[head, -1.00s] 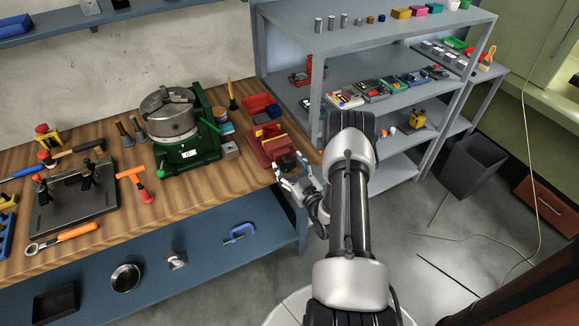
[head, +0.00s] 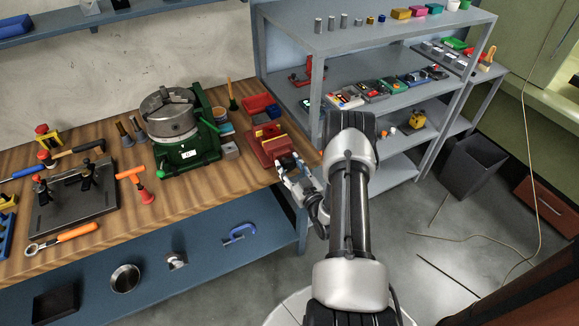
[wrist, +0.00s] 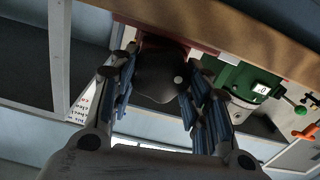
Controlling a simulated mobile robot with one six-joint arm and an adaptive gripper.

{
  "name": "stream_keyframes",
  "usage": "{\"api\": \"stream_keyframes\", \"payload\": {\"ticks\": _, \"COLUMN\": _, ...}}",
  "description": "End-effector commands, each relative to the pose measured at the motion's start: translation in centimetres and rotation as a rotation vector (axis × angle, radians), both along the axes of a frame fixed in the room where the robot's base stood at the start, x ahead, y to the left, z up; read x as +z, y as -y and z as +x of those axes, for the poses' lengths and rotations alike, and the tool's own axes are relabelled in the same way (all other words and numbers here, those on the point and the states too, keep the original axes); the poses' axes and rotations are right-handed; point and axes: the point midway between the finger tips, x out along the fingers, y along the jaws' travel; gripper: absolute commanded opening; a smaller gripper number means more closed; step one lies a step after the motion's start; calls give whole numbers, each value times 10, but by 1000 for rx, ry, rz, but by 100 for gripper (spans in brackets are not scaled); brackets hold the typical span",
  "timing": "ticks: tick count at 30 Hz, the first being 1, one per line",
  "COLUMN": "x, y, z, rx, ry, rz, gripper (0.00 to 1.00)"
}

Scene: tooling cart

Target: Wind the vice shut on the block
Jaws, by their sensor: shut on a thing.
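The red vice (head: 268,147) stands at the right front edge of the wooden bench in the head view. Its red body also shows at the top of the wrist view (wrist: 205,48). A small yellow piece (head: 281,137) shows at the jaws; I cannot tell if this is the block. My gripper (head: 287,167) is at the vice's front, over the bench edge. In the wrist view its fingers (wrist: 160,92) are shut around a dark, rounded vice handle (wrist: 160,75) with a small pale dot. The jaw gap is too small to judge.
A green machine with a grey chuck (head: 170,115) stands left of the vice. A small grey block (head: 230,151) and a red bin (head: 260,104) are close by. A grey shelf unit (head: 385,40) rises at the right. Open floor lies in front.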

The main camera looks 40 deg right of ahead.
Motion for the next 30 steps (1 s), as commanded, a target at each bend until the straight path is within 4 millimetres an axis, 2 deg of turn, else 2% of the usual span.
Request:
{"api": "stream_keyframes", "payload": {"ticks": 21, "x": -2, "y": 1, "z": 0, "rx": 1, "ry": 97, "rz": 415, "gripper": 20}}
{"api": "stream_keyframes", "payload": {"ticks": 30, "x": -2, "y": 2, "z": -1, "rx": 1, "ry": 119, "rz": 510, "gripper": 20}}
